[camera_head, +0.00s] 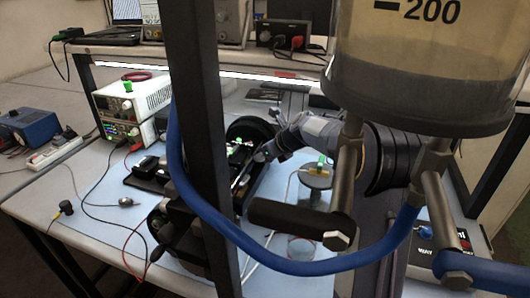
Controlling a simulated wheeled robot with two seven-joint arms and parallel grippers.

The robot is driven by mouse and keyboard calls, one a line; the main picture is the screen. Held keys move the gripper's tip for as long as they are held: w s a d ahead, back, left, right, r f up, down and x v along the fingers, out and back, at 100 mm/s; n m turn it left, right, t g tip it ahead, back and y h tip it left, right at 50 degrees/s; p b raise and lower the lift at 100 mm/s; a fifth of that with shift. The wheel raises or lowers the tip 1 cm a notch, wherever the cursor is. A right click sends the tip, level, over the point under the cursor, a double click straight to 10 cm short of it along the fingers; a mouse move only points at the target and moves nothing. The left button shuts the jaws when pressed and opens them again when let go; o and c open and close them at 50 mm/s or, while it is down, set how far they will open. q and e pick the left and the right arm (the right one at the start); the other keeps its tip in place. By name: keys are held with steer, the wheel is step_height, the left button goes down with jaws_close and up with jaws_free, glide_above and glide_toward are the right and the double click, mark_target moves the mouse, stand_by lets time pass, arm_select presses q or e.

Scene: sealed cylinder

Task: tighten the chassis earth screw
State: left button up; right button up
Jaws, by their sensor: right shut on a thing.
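My right gripper (268,152) comes in from the right, beyond the hanging vessel, and is shut on a thin tool, probably a screwdriver (241,178). The tool slants down and left toward a dark open chassis (262,178) with small green lit parts. The earth screw is too small to make out, and I cannot tell whether the tip touches it. The near post hides part of the chassis. I do not make out my left gripper.
A clear vessel (430,60), a blue hose (290,266) and a dark upright post (203,120) stand close in front. A white power supply (130,102) and blue box (30,126) are at left. A dark mechanical thing (165,225) sits near the front.

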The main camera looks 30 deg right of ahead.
steer(key=o, duration=1)
steer(key=shift+d+f+n+b, duration=0.1)
steer(key=shift+f+n+b, duration=0.15)
steer(key=shift+b, duration=0.35)
steer(key=s+d+r+n+g+y+b, duration=0.2)
steer(key=s+r+n+y, duration=0.1)
steer(key=s+r+n, duration=0.45)
steer(key=s+a+f+n+p, duration=0.1)
steer(key=s+a+n, duration=0.6)
steer(key=s, duration=0.4)
steer(key=s+a+f+n+p, duration=0.1)
steer(key=s+a+f+n, duration=0.1)
steer(key=s+a+n, duration=0.6)
steer(key=s+n, duration=0.1)
steer(key=s, duration=0.2)
steer(key=shift+s+a+n+g+h+p, duration=0.25)
steer(key=shift+n+g+h+p, duration=0.05)
steer(key=shift+n+g, duration=0.1)
